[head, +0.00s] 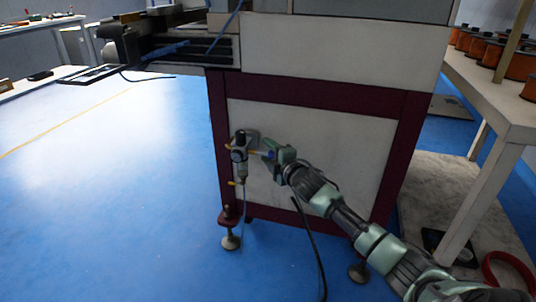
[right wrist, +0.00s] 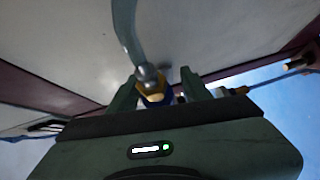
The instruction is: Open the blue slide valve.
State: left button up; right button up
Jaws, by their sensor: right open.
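The blue slide valve (head: 268,154) is a small blue part beside the air regulator (head: 240,158) on the machine's lower front panel. My right gripper (head: 273,152) is at the valve, coming from the right. In the right wrist view my right gripper (right wrist: 160,88) is open, with one finger on each side of a blue and brass fitting (right wrist: 156,99), which looks like the valve. Its lower part is hidden behind the gripper body. I cannot tell whether the fingers touch it. My left gripper is not in view.
The white machine panel (head: 320,165) has a dark red frame (head: 310,97) and stands on levelling feet (head: 231,241). A grey hose (right wrist: 128,35) runs up from the fitting. A table (head: 505,110) with orange spools stands at right. Blue floor (head: 100,200) is clear at left.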

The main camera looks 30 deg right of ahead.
grip_shut()
jog(key=shift+a, duration=0.1)
dwell(1.3)
